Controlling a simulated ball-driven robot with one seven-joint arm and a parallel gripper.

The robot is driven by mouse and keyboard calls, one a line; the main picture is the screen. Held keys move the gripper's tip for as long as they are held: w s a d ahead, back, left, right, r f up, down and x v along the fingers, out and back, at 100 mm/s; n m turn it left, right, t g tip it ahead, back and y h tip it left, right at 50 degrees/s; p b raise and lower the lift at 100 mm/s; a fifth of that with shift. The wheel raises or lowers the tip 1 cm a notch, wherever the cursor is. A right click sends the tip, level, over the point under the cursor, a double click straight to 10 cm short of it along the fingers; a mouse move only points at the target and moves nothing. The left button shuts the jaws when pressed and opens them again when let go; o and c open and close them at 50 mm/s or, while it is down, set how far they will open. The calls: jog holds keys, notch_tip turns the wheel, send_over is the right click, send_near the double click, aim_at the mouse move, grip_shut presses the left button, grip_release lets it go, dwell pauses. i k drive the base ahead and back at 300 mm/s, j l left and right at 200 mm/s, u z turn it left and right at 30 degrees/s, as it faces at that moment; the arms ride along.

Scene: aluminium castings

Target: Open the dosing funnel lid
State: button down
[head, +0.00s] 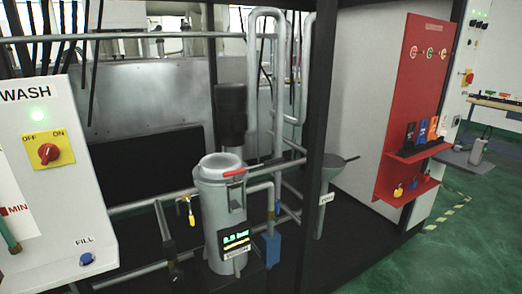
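A grey funnel (333,172) stands behind and to the right of the dark upright post in the head view. It narrows downward into a pipe and has a small white label (326,198) whose text is too small to read surely. A flat grey top (340,160), which looks like a lid, lies across its mouth, with a thin rod or handle (355,157) sticking out to the right. The lid appears shut, and the post hides the funnel's left edge. My gripper is not in view.
A grey canister (219,215) with a red lever (234,172) and pressure display stands left of the funnel, among pipes. A dark post (315,130) stands in front. A red lockout board (418,100) is at right; green floor (460,240) is open there.

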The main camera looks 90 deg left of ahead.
aim_at(331, 161)
jog(key=u, duration=1.8)
jog(key=i+u, duration=0.1)
